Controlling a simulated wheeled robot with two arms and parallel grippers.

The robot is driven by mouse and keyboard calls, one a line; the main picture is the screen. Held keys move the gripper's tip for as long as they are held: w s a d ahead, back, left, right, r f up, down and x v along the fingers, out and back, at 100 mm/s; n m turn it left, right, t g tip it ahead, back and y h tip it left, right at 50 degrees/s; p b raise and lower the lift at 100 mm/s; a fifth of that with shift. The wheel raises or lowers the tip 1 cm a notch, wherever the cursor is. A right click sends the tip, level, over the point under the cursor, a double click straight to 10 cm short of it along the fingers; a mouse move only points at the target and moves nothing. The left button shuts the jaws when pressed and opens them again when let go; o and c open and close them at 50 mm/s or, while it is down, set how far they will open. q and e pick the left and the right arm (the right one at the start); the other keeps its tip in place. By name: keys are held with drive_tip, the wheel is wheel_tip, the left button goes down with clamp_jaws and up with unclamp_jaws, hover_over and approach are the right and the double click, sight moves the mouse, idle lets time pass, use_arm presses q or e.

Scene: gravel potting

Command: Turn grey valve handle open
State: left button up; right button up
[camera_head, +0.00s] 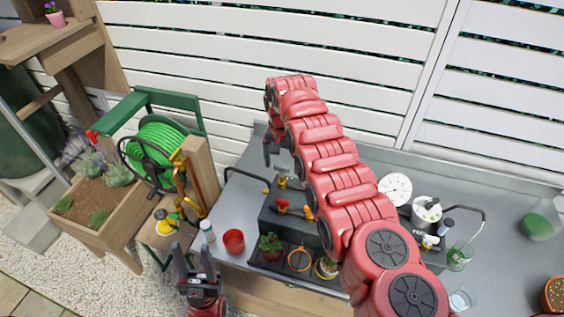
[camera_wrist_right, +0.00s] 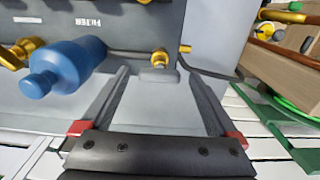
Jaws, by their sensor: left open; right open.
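My right gripper (camera_head: 271,152) hangs over the back of the dark control box (camera_head: 270,216), its arm crossing the head view. In the right wrist view the right gripper (camera_wrist_right: 153,72) is open, its fingers reaching toward a grey panel (camera_wrist_right: 110,70). A brass fitting (camera_wrist_right: 159,58) with a small grey piece (camera_wrist_right: 158,75) under it, possibly the grey valve handle, sits between the fingertips; I cannot tell whether they touch. The grey handle is not clear in the head view. My left gripper (camera_head: 186,263) is open and empty in front of the bench.
A blue cylinder (camera_wrist_right: 62,69) on a brass fitting sticks out at left in the wrist view. A red handle (camera_head: 282,205) is on the box. A green hose reel (camera_head: 160,143) is left.

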drive_tip(key=shift+c, duration=0.2)
drive_tip(key=c, duration=1.3)
drive_tip(key=shift+f+n+b, duration=0.3)
drive_tip(key=shift+n+b, duration=0.7)
drive_tip(key=shift+b, duration=0.4)
drive_tip(key=shift+c, duration=0.2)
drive_tip(key=shift+n+b, duration=0.65)
drive_tip(key=shift+n, duration=0.15)
drive_tip(key=shift+r+n+b, duration=0.2)
drive_tip(key=shift+n+b, duration=0.1)
drive_tip(key=shift+n, duration=0.6)
drive_tip(key=n, duration=0.4)
drive_tip(key=shift+n, duration=0.3)
drive_tip(key=n, duration=0.4)
drive_tip(key=shift+n, duration=2)
